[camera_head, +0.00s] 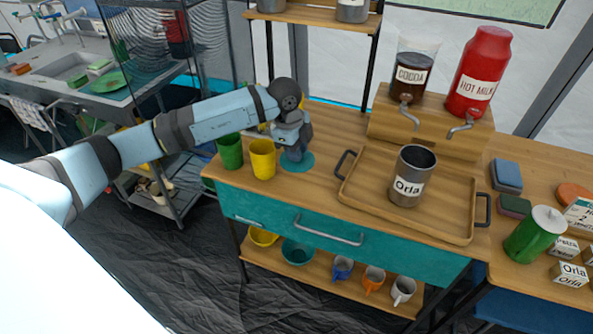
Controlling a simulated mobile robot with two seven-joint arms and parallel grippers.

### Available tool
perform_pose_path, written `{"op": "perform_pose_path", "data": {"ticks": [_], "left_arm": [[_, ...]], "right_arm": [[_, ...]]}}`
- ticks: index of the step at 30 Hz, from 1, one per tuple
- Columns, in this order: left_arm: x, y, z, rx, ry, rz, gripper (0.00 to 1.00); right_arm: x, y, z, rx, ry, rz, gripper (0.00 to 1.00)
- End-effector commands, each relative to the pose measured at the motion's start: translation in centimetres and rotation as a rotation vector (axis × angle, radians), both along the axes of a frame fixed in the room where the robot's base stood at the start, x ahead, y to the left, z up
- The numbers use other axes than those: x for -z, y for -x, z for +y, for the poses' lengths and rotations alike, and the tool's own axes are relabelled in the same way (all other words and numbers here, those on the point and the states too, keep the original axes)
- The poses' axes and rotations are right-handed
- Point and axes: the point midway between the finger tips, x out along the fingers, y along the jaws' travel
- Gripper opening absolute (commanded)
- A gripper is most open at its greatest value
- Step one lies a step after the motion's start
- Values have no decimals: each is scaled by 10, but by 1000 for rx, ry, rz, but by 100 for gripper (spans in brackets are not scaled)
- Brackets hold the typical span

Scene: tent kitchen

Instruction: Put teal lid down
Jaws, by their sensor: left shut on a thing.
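The teal lid (303,166) is a flat round disc at the left part of the wooden counter, just right of the yellow cup. My left gripper (295,155) points down over it and is shut on it, hiding much of its middle. The lid looks level and at or very near the counter top; I cannot tell whether it touches. My right gripper is not in view.
A yellow cup (262,160) and a green cup (230,151) stand close left of the lid. A wooden tray (440,222) with a metal cup labelled Orla (409,178) lies to the right. Cocoa (413,72) and hot milk (480,75) dispensers stand behind it.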

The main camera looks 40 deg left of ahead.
Motion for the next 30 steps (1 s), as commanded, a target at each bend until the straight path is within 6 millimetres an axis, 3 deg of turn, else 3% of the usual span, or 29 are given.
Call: {"op": "perform_pose_path", "data": {"ticks": [8, 17, 28, 29, 30], "left_arm": [[22, 0, 0, 0, 1, 0, 0], [69, 0, 0, -1, 0, 2, 0], [74, 0, 0, 0, 0, 0, 0], [74, 0, 0, 0, 0, -1, 28], [73, 0, 0, 0, 0, -1, 37]], "right_arm": [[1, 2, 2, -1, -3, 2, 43], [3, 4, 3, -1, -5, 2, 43], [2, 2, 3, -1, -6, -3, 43], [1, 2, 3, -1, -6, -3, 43], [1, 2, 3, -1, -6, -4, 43]]}}
